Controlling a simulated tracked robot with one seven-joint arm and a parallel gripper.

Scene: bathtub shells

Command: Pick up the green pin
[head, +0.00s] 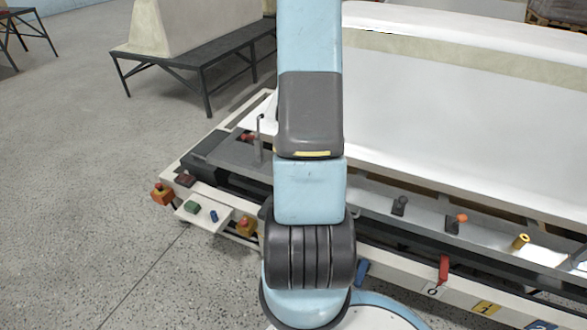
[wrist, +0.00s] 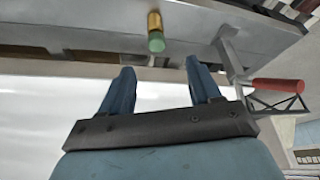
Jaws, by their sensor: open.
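The green pin (wrist: 156,42) shows in the wrist view at the top middle, with a green end and a brass-coloured shaft. It projects from a grey metal ledge. My gripper (wrist: 160,64) has two blue fingers spread apart with nothing between them. The pin lies beyond the fingertips, roughly in line with the gap between them; I see no contact. In the head view I cannot make out the green pin, and my gripper is not visible there; my own arm covers the middle of the picture.
In the wrist view a red handle (wrist: 278,85) on a metal bracket is close to the right finger. In the head view, a yellow pin (head: 521,241), an orange knob (head: 461,218) and a red lever (head: 443,268) line the bench right. A small white shelf (head: 205,222) is left.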

